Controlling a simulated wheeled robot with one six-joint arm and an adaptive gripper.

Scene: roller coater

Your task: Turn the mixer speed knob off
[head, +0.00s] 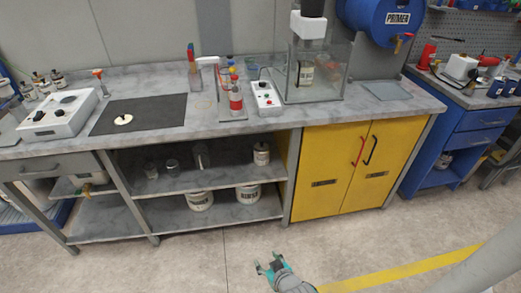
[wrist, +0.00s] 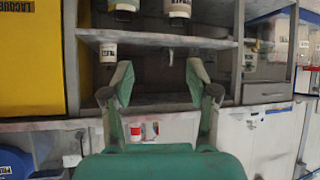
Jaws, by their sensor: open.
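A mixer with a black and white head (head: 308,26) stands over a clear tank (head: 325,75) on the bench. A white control box (head: 265,97) with small coloured controls lies left of the tank. Its knob is too small to make out, so I cannot tell its setting. My gripper (head: 268,266) is low over the floor in front of the bench, well apart from the control box. In the wrist view my gripper (wrist: 158,75) has its two green fingers spread, with nothing between them. The wrist picture appears upside down, and the knob cannot be made out there.
A yellow cabinet (head: 345,165) and open shelves (head: 215,177) with cans are under the bench. A white device with dials (head: 60,114) sits at the left on the bench. Red-capped bottles (head: 235,98) stand close left of the control box. The floor (head: 190,255) in front is clear.

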